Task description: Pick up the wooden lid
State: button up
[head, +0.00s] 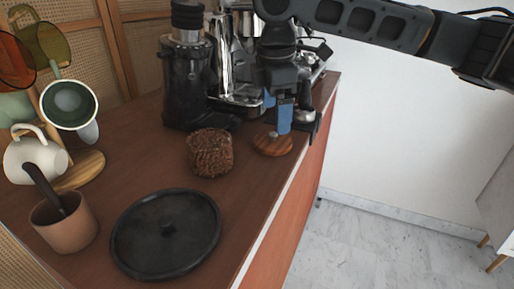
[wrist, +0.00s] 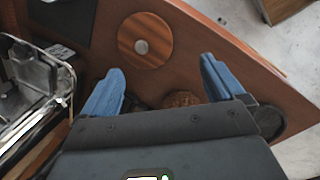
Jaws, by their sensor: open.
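The wooden lid (head: 272,145) is a round brown disc with a small pale knob, lying flat on the counter near its right edge in the head view. It also shows in the wrist view (wrist: 145,41), with its silvery knob near the middle. My gripper (wrist: 160,75) is open and empty, its two blue fingers spread wide. In the head view my gripper (head: 284,122) is above and close to the lid, one blue finger partly covering the view behind it. In the wrist view the lid lies beyond the fingertips, apart from them.
The coffee grinder (head: 187,80) and espresso machine (head: 236,75) stand behind. A terracotta cup (head: 66,222) and mug tree are at left. The counter edge is close on the right.

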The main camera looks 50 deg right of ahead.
aim_at(275, 143)
jog(key=shift+w+d+f, duration=0.3)
jog(key=shift+d+f, duration=0.05)
jog(key=shift+f, duration=0.15)
jog(key=f, duration=0.4)
jog(key=d+f, duration=0.1)
jog(key=f, duration=0.2)
jog(key=shift+w+d, duration=0.1)
jog(key=shift+w, duration=0.3)
jog(key=shift+c, duration=0.2)
jog(key=c, duration=1.1)
jog(key=shift+r, duration=0.1)
